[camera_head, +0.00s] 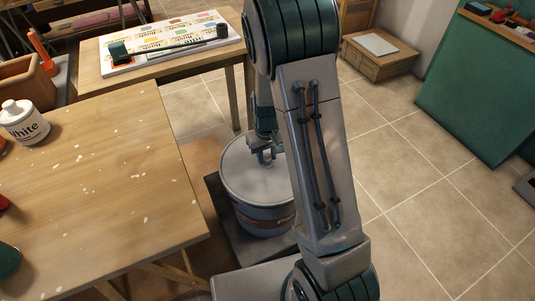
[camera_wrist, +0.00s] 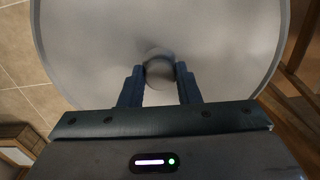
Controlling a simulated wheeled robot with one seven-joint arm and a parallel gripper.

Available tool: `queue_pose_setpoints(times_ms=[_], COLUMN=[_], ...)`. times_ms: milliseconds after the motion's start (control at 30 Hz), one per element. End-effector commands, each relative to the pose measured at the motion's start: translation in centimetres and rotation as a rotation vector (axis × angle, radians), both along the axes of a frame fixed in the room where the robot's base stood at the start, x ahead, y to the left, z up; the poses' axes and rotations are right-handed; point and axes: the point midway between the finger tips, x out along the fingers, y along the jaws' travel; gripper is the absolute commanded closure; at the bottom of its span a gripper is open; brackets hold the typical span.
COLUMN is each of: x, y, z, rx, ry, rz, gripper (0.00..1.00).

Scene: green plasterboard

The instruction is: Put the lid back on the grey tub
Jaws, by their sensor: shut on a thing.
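The grey tub (camera_head: 262,213) stands on a low dark platform beside the wooden table, with lettering on its side partly hidden by my arm. The round grey lid (camera_head: 240,172) lies over the tub's top and looks about level; I cannot tell whether its rim is fully seated. My gripper (camera_head: 265,156) is above the middle of the lid, pointing down. In the wrist view the lid (camera_wrist: 90,40) fills most of the picture, and my gripper (camera_wrist: 160,78) is shut on its round central knob (camera_wrist: 159,70).
The speckled wooden table (camera_head: 110,190) is close on the left, with a white bottle (camera_head: 22,122) on it. A second table (camera_head: 170,75) with a colour chart stands behind. A low wooden box (camera_head: 378,58) and a green board (camera_head: 480,85) are at right. Tiled floor between is clear.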

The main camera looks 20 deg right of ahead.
Motion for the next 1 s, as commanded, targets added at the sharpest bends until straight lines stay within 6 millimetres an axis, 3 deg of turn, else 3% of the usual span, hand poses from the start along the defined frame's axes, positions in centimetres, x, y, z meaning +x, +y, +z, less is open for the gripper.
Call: queue_pose_setpoints(times_ms=[367, 400, 467, 667, 767, 1000], x=[0.02, 0.02, 0.02, 0.01, 0.00, 0.00], y=[-0.01, -0.01, -0.02, -0.02, -0.01, -0.01], z=[0.00, 0.00, 0.00, -0.01, -0.03, -0.02], rx=[0.000, 0.000, 0.000, 0.000, 0.000, 0.000], ry=[-0.001, 0.000, 0.000, 0.000, 0.000, 0.000], rz=[-0.001, -0.001, -0.001, -0.001, -0.001, -0.001], gripper=[0.95, 0.62, 0.45, 0.45, 0.23, 0.23])
